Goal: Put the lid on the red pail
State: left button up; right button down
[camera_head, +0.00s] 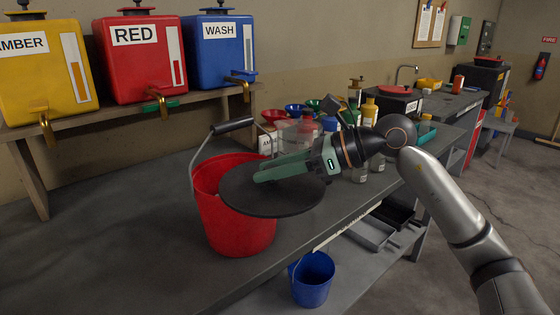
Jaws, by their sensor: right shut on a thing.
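The red pail (237,228) stands upright on the dark workbench, with its wire handle and black grip (233,125) raised above its back rim. My right gripper (262,178) reaches in from the right and is shut on the round black lid (272,202). The lid is held over the right part of the pail's mouth and sticks out past its right side. The left part of the mouth is uncovered. I cannot tell whether the lid touches the rim. My left gripper is not in view.
Yellow (50,68), red (142,58) and blue (220,52) drums with taps stand on a raised shelf behind. Several bottles and funnels crowd the bench behind my gripper. A blue bucket (312,280) sits on a lower shelf. The bench left of the pail is clear.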

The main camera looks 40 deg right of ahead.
aim_at(242, 164)
jog(key=shift+w+a+r+p, duration=0.1)
jog(key=shift+w+p, duration=0.45)
jog(key=shift+w, duration=0.4)
jog(key=shift+w+a+p, duration=0.15)
jog(key=shift+w+p, duration=0.7)
jog(key=shift+p, duration=0.1)
jog(key=shift+w+a+p, duration=0.1)
jog(key=shift+w+p, duration=0.55)
jog(key=shift+w, duration=0.25)
jog(key=shift+w+a+f+p, duration=0.1)
jog(key=shift+w+f+p, duration=0.1)
jog(key=shift+w+p, duration=0.3)
jog(key=shift+w+a+p, duration=0.15)
jog(key=shift+w+p, duration=0.45)
jog(key=shift+w, duration=0.65)
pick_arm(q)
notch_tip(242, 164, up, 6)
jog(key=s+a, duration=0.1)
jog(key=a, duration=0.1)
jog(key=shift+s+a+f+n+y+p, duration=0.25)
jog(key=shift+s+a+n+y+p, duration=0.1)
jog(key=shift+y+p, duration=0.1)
pick_arm(e)
jog(key=shift+w+a+f, duration=0.1)
jog(key=shift+w, duration=0.5)
jog(key=shift+w+a+f, duration=0.1)
jog(key=shift+w, duration=0.5)
